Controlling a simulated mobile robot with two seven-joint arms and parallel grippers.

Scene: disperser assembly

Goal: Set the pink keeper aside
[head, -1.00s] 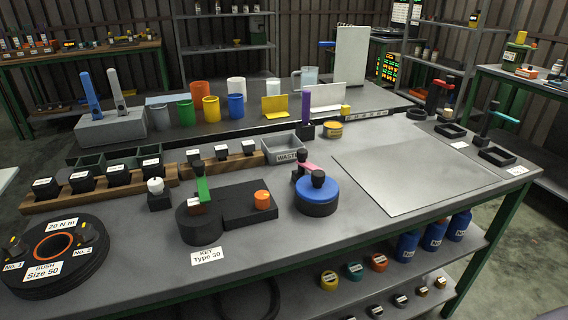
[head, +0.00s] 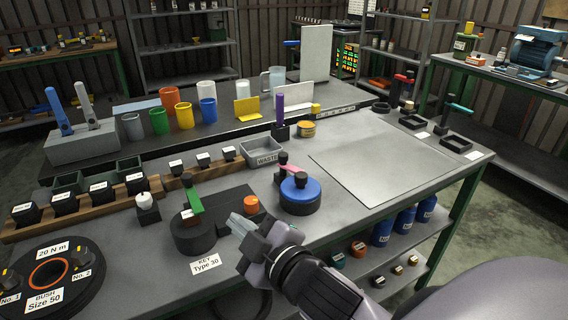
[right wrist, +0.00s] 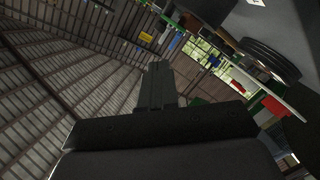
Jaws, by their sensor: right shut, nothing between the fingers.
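The pink keeper (head: 291,172) is a small pink piece at the back of the round blue-topped fixture (head: 300,194). Black knobs stand beside it and partly hide it. My right gripper (head: 240,224) is in front and to the left of the fixture, above the table's front area. Its fingers are shut and empty, pointing up and left in the head view. They also show in the right wrist view (right wrist: 158,86), with wall and shelving behind. The right gripper is apart from the keeper. My left gripper is not in view.
A black fixture with a green bar (head: 194,202) and an orange knob (head: 251,204) stand near the right gripper. The grey waste bin (head: 262,151) is behind. A bare grey plate (head: 370,160) lies to the right, with clear room on it.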

